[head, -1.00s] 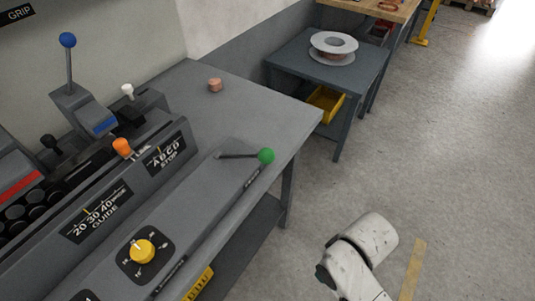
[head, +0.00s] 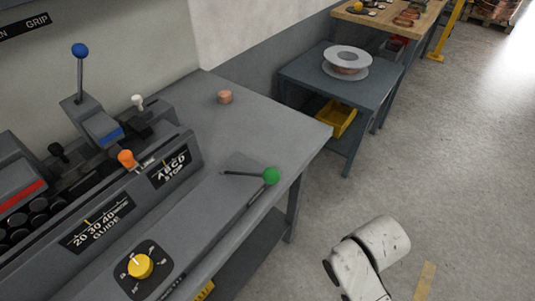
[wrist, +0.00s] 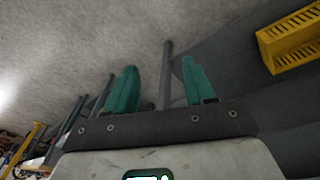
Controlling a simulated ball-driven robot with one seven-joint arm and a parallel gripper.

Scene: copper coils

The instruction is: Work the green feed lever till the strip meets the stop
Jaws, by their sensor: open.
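The green feed lever (head: 271,176) shows in the head view as a green ball on a dark rod, near the front right edge of the machine bench. Its rod points left along the bench top. The stop scale marked ABCD STOP (head: 171,167) is on the sloped panel to its left. I cannot make out the strip in these frames. My gripper (wrist: 157,85) shows in the wrist view with its two green fingers apart and nothing between them. It points over the floor and bench legs. The lever is not in the wrist view.
An orange knob (head: 126,158), a yellow dial (head: 140,265) and a blue-ball lever (head: 80,51) are on the machine. A small copper piece (head: 225,97) sits on the bench. A side table (head: 300,75) holds a spool (head: 347,62); a yellow bin (wrist: 292,40) is below. Floor at right is clear.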

